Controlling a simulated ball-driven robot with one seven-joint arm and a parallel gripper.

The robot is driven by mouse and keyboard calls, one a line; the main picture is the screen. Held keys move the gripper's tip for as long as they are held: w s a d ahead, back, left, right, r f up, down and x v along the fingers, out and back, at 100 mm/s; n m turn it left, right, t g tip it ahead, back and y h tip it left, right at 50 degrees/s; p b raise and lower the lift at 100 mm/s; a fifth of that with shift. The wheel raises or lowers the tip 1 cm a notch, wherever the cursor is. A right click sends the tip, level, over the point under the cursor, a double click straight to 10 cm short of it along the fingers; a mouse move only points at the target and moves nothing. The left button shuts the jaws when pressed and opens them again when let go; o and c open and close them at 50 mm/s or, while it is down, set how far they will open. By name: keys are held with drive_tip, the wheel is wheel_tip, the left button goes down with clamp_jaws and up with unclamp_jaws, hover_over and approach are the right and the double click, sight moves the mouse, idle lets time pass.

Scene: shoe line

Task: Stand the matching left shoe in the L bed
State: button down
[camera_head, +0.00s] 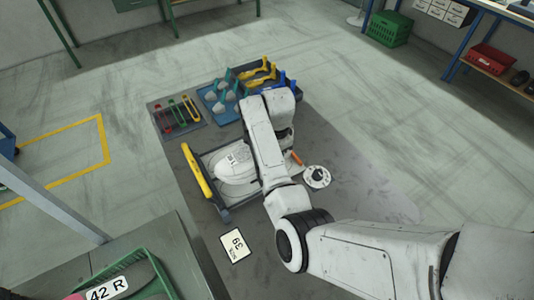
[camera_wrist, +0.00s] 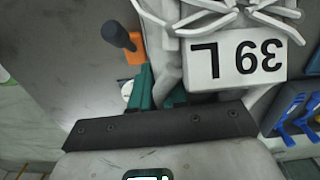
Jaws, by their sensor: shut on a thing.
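In the wrist view a pale grey-white shoe (camera_wrist: 195,12) with white laces carries a tag reading 39 L (camera_wrist: 237,58), upside down. My gripper (camera_wrist: 163,88) shows teal fingers, shut on pale material at the shoe; the exact contact is partly hidden. In the head view my arm hides the gripper and most of the shoe. A dark-framed fixture (camera_head: 224,212) with white shoe-shaped surfaces and a yellow bar (camera_head: 197,172) lies left of my arm. I cannot tell whether the shoe touches its bed. A card (camera_head: 235,245) reading 39 lies in front.
An orange part (camera_wrist: 135,57) with a dark knob stands close to my fingers. A white disc (camera_head: 317,177) lies right of the arm. Tool trays (camera_head: 178,114) and a blue tray (camera_head: 220,102) are behind. A green crate (camera_head: 125,278) marked 42 R is front left.

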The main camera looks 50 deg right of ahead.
drive_tip(key=shift+w+f, duration=0.2)
drive_tip(key=shift+f, duration=0.35)
drive_tip(key=shift+w+f, duration=0.15)
drive_tip(key=shift+f, duration=0.35)
drive_tip(key=shift+f+b, duration=3.2)
drive_tip(key=shift+b, duration=0.3)
drive_tip(key=c, duration=1.1)
unclamp_jaws()
drive_tip(key=shift+s, duration=0.1)
drive_tip(key=shift+o, duration=0.2)
drive_tip(key=shift+r, duration=0.1)
wheel_tip(320, 180, up, 10)
drive_tip(key=p, duration=0.9)
